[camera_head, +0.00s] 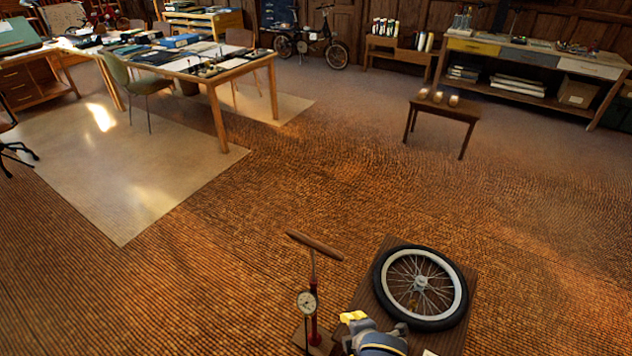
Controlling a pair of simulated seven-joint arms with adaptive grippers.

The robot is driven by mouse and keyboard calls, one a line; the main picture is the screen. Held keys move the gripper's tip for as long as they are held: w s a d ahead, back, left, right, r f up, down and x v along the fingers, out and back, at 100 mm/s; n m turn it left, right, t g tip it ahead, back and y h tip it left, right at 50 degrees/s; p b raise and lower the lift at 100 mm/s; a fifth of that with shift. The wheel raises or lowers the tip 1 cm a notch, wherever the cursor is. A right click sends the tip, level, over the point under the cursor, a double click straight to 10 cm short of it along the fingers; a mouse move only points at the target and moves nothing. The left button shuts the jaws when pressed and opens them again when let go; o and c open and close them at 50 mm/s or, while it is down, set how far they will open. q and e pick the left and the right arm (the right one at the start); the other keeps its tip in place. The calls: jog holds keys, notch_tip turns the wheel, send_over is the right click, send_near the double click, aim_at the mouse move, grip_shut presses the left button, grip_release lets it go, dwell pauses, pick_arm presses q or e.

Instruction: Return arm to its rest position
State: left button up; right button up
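A grey and blue-grey shape (380,341) with a yellow band enters at the bottom edge, right of centre. It looks like my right gripper, seen from above and cut off by the frame. A small yellow piece (353,317) is at its far left tip; I cannot tell whether it is held or part of the gripper. The finger gap is not clear. The shape is over or beside the near left part of a wooden top (391,247). My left gripper is not in view.
A spoked wheel (421,287) with a black tyre lies on the wooden top. A floor pump (312,303) with a wooden handle and dial stands close to its left. A small table (445,112) with candles is farther off. The carpet between is clear.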

jog(key=s+d+r+m+h, duration=0.3)
jog(key=s+d+m, duration=0.35)
jog(key=d, duration=0.45)
jog(key=s+d+r+m+h, duration=0.3)
jog(key=s+d+m, duration=0.35)
jog(key=d, duration=0.45)
jog(key=s+a+f+g+y, duration=0.1)
jog(key=a+f, duration=0.2)
jog(key=f, duration=1.2)
jog(key=s+a+f+g+y, duration=0.1)
jog(key=a+f+g, duration=0.15)
jog(key=f, duration=1.15)
jog(key=s+f+m+g+y, duration=0.2)
jog(key=s+f+m, duration=0.1)
jog(key=s+f, duration=1.9)
jog(key=shift+s+a, duration=0.1)
